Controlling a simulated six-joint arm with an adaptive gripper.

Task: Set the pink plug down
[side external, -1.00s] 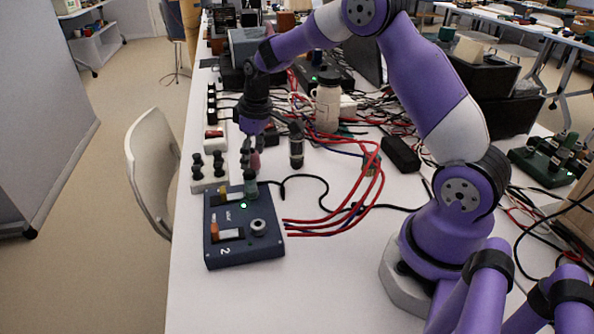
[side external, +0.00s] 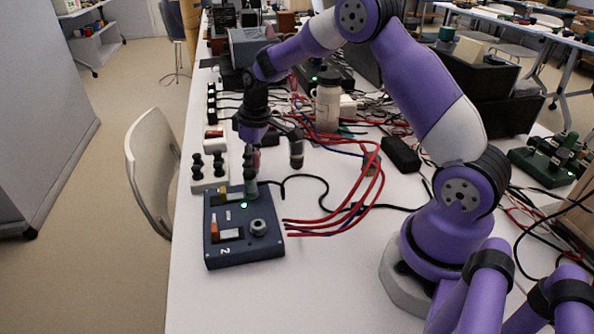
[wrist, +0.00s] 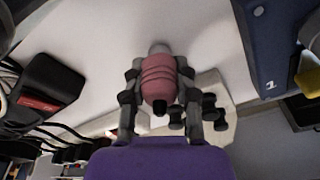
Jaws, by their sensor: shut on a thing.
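The pink plug (wrist: 160,78) is a ribbed, rounded piece with a grey end, between the two fingers of my gripper (wrist: 160,95) in the wrist view. My gripper is shut on it. In the side view my gripper (side external: 250,166) points down behind the dark blue box, and only a small part of the pink plug (side external: 256,158) shows. White tabletop appears beyond the plug in the wrist view. I cannot tell whether the plug touches the table.
The dark blue box (side external: 245,250) with a green-lit button stands just in front of my gripper. A white block with black knobs (side external: 205,185) is at its left.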

